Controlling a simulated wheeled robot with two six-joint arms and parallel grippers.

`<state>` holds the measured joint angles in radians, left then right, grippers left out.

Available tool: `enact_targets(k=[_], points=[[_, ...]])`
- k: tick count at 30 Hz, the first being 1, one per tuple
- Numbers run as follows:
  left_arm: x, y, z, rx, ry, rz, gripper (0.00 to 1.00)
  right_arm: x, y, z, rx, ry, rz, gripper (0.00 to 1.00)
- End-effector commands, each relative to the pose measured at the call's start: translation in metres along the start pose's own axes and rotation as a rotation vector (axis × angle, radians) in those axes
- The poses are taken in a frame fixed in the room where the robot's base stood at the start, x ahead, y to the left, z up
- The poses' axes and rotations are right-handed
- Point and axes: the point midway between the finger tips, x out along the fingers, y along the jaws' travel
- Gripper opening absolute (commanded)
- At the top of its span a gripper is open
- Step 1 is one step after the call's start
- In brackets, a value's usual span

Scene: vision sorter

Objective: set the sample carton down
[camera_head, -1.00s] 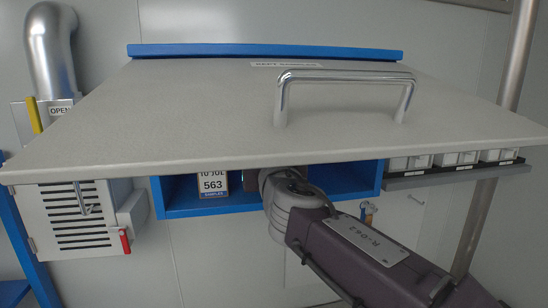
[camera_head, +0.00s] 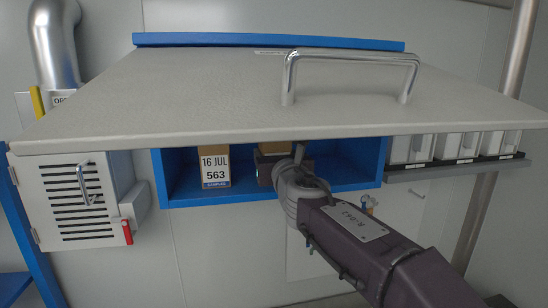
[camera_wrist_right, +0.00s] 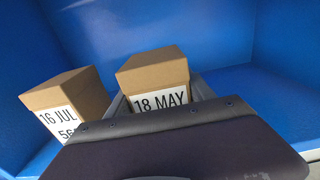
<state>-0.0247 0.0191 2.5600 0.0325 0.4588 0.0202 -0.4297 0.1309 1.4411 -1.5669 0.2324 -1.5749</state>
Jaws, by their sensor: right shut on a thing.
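A brown carton labelled 18 MAY (camera_wrist_right: 152,72) is between the jaws of my right gripper (camera_wrist_right: 155,100), inside the blue compartment (camera_head: 185,202). In the head view only a little of this carton (camera_head: 275,148) shows behind my gripper (camera_head: 272,165). Its base is hidden, so I cannot tell whether it touches the compartment floor. A second brown carton labelled 16 JUL 563 (camera_head: 214,168) stands to the left, apart from the held one. It also shows in the right wrist view (camera_wrist_right: 65,95). My left gripper is not in view.
A wide grey panel with a chrome handle (camera_head: 350,57) overhangs the compartment and hides its top. A vented grey box (camera_head: 80,200) with a red lever is at left. White bins (camera_head: 455,147) sit on a shelf at right. The compartment's right part is free.

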Motion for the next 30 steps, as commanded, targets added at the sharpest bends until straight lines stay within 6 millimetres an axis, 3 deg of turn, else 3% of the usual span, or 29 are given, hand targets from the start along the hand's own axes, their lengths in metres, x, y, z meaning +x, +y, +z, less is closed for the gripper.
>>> enact_targets(k=[1,3,14,17,24,30], points=[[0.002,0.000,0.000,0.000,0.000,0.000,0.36,0.000,0.000,-0.002,0.000,0.000,0.000,0.64],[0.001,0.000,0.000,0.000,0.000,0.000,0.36,0.000,0.000,-0.001,0.000,0.000,0.000,0.83],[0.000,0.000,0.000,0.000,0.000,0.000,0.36,-0.002,0.000,0.002,0.001,-0.001,0.000,0.83],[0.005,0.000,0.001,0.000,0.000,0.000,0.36,-0.015,0.001,0.000,0.002,-0.003,0.001,0.83],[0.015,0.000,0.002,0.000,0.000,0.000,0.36,-0.071,0.001,0.001,0.002,-0.005,0.002,0.83],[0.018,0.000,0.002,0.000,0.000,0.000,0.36,-0.107,0.001,0.001,0.002,-0.003,0.002,0.83]])
